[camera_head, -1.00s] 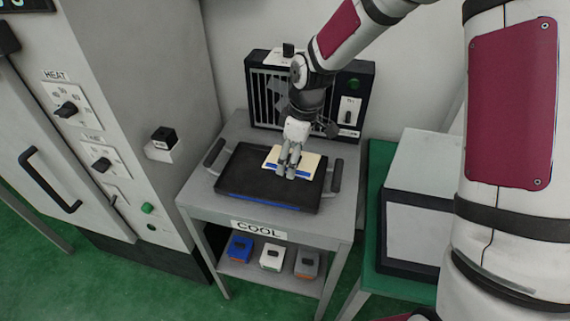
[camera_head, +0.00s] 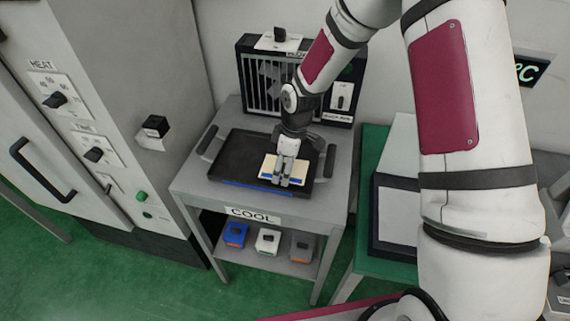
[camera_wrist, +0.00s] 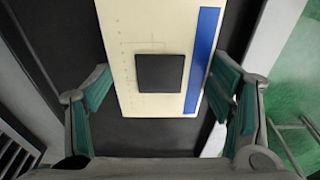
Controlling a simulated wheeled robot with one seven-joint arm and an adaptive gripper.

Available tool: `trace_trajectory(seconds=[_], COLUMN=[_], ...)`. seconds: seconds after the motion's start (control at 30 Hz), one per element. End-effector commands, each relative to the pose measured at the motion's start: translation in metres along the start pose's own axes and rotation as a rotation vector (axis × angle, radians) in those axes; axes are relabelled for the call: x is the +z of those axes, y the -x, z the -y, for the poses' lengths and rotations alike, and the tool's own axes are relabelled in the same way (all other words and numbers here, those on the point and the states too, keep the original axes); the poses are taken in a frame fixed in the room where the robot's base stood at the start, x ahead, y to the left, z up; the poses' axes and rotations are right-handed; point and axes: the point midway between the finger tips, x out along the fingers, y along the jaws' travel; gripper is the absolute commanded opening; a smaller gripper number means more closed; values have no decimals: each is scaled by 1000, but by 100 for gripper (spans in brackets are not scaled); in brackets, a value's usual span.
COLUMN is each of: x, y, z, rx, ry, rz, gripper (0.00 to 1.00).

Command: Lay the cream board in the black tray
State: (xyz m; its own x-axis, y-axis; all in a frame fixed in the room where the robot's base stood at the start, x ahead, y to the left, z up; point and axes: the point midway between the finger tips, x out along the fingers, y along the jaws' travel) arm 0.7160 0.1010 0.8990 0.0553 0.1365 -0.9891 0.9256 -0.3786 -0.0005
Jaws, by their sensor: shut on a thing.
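The cream board (camera_head: 268,169), with a blue strip along one edge, is over the right half of the black tray (camera_head: 232,160). My gripper (camera_head: 287,182) points down and is shut on the board. In the wrist view, its fingers lie at two opposite edges of the board (camera_wrist: 128,55), which has a dark square chip on its face. The board looks flat and inside the tray's outline. I cannot tell whether it touches the tray floor. My fingers hide part of it in the head view.
The tray stands on a grey cart labelled COOL (camera_head: 188,185), its handles at the sides. A black vented unit (camera_head: 262,75) stands behind it. Small blue, white and grey boxes (camera_head: 268,240) sit on the lower shelf. A control cabinet (camera_head: 110,120) is left, a green table (camera_head: 362,225) right.

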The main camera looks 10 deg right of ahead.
Motion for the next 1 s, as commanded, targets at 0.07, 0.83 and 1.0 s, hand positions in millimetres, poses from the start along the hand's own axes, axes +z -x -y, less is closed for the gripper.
trace_trajectory(seconds=[0.07, 0.83, 1.0], x=[0, -1, 0], y=[1, 4, 28], z=[-1, -1, -2], rx=[2, 2, 6], ry=[0, -1, -3], rz=[-1, -2, -3], gripper=[41, 95, 95])
